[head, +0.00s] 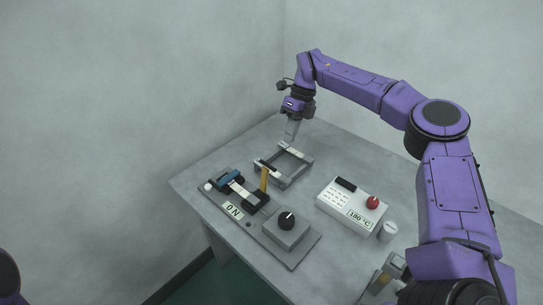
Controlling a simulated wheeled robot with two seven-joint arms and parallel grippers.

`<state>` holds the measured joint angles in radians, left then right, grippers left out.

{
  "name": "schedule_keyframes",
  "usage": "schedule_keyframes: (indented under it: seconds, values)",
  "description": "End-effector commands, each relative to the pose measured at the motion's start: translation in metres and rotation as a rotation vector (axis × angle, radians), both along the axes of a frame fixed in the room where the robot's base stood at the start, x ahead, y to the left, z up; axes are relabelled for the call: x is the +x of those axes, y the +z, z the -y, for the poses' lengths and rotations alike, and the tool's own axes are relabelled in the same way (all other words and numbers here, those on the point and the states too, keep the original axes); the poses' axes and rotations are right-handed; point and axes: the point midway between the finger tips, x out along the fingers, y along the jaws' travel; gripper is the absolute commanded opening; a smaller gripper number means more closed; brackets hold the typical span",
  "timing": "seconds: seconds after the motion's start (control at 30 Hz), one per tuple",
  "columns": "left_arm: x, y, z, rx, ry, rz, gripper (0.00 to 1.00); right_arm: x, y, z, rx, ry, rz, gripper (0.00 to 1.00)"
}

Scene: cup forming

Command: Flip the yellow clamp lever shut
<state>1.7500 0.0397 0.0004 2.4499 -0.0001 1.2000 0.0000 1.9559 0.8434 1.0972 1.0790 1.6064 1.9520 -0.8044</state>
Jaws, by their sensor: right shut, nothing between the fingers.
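The yellow clamp lever (264,179) stands upright, at the near left corner of a grey square frame (302,172) on the table. It rises beside the black and white parts of a long grey base plate (272,244). My right gripper (289,143) is shut and empty. It points down at the far side of the square frame, behind the lever and apart from it. Whether its tips touch the frame, I cannot tell. Of my left arm only a purple piece shows at the bottom left corner; its gripper is out of view.
The base plate carries a blue part (228,178), an ON label (233,210) and a black knob (287,221). A white box (346,207) with a red knob (372,202) and a 180 °C label stands to the right, near a small white cup (387,232). The far right tabletop is clear.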

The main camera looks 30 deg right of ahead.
Motion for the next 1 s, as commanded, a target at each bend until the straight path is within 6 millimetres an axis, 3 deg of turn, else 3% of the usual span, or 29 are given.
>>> schedule_keyframes:
  seconds: [0.23,0.5,0.83,0.87,1.0]
  values:
    - [0.000,0.016,0.000,0.001,0.000,0.000,0.43,-0.008,-0.048,-0.018,0.002,-0.001,-0.003,0.00]
    - [0.000,0.032,0.000,0.000,0.000,0.000,0.43,-0.019,-0.047,-0.052,0.001,0.000,0.001,0.00]
    - [0.000,0.031,0.000,0.001,0.000,0.000,0.43,-0.020,-0.049,-0.055,0.001,-0.003,0.001,0.00]
    - [0.000,0.031,0.001,-0.002,-0.002,0.000,0.43,-0.020,-0.049,-0.076,0.002,0.006,0.002,0.00]
    - [0.000,0.031,0.000,0.001,0.000,0.000,0.43,-0.019,-0.048,-0.063,-0.007,0.002,0.004,0.00]
